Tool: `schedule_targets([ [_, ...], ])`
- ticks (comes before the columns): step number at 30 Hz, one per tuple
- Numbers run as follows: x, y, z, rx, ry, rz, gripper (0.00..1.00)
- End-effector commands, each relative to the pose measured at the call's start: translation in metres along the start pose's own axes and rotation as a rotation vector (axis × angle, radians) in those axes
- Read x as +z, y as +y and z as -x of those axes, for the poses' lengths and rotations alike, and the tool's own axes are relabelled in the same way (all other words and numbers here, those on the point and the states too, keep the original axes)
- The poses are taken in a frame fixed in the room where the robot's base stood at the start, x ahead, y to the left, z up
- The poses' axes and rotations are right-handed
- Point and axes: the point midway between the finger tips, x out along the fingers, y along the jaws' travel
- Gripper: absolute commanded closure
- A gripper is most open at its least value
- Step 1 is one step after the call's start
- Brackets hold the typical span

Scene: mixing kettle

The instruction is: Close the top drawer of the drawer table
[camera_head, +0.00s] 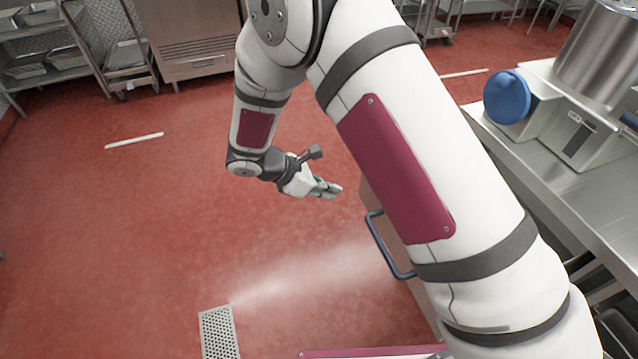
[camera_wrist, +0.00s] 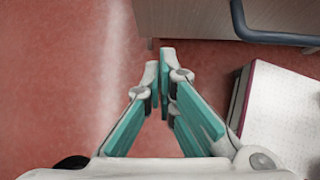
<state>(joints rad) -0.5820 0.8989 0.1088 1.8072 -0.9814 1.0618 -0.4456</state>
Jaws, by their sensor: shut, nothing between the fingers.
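The drawer front (camera_head: 369,197) is a tan panel with a dark blue bar handle (camera_head: 384,252), beside and partly behind my arm in the head view. My arm hides most of the drawer, so I cannot tell how far it stands out. In the wrist view the drawer front (camera_wrist: 190,18) is at the top, with the handle (camera_wrist: 262,32) at the upper right. My gripper (camera_head: 335,190) is shut and empty, just left of the drawer's far end in the head view. In the wrist view the closed fingertips (camera_wrist: 160,65) lie just below the panel's lower edge, with no clear contact.
A steel counter (camera_head: 545,150) at the right carries a machine with a blue round knob (camera_head: 507,97) and a metal kettle (camera_head: 600,50). Open red floor (camera_head: 150,210) lies left, with a drain grate (camera_head: 218,332). Shelves and a steel cabinet (camera_head: 190,35) stand behind.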

Motion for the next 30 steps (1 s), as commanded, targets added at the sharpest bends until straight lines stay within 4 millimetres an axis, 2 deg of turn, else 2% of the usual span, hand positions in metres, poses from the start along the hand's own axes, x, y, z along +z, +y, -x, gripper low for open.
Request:
schedule_targets([
  [1,0.000,-0.001,-0.011,-0.005,-0.001,0.000,1.00],
  [6,0.002,-0.001,-0.041,-0.003,0.000,-0.001,1.00],
  [12,0.022,-0.001,-0.058,-0.002,0.001,-0.002,1.00],
  [30,0.030,0.000,-0.066,-0.001,0.000,-0.002,1.00],
])
